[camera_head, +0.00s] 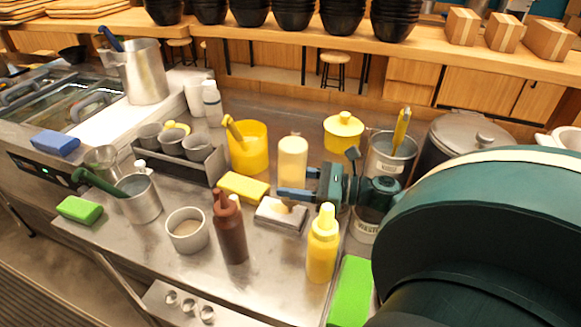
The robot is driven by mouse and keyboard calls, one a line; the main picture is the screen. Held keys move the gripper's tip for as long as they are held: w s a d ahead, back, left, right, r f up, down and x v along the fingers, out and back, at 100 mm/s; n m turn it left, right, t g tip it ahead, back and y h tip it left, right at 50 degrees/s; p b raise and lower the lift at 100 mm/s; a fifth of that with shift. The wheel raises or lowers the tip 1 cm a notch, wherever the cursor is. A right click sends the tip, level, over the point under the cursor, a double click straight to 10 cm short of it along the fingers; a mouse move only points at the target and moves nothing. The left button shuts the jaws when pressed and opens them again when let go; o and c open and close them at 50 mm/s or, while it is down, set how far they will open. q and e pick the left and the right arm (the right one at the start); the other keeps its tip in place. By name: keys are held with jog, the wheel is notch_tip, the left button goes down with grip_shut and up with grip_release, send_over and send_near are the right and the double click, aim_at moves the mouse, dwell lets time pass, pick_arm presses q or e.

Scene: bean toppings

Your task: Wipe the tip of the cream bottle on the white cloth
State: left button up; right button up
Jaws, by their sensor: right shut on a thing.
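The cream bottle (292,155) is a pale cylinder near the middle of the counter, with its broad end up. My right gripper (296,193), with blue fingers, is shut on its lower part, and the fingers hide some of it. The white cloth (294,219) is a small pale pad lying just below and in front of the fingers. A pale yellowish tip shows below the fingers, over the cloth. I cannot tell for sure whether it touches the cloth. My left gripper is not in view.
A yellow bottle (322,250) and a brown bottle (230,235) stand upright in front. A yellow sponge (243,187) lies left of the cloth. A bowl (187,233), a yellow pot (248,150) and a metal container (388,150) stand around. My right arm covers the lower right.

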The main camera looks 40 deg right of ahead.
aim_at(294, 159)
notch_tip(294, 159, up, 4)
jog(key=p, duration=0.3)
jog(key=shift+f+p, duration=0.15)
jog(key=shift+p, duration=0.25)
jog(key=shift+r+p, duration=0.45)
jog(key=shift+r, duration=0.7)
jog(key=shift+r, duration=0.1)
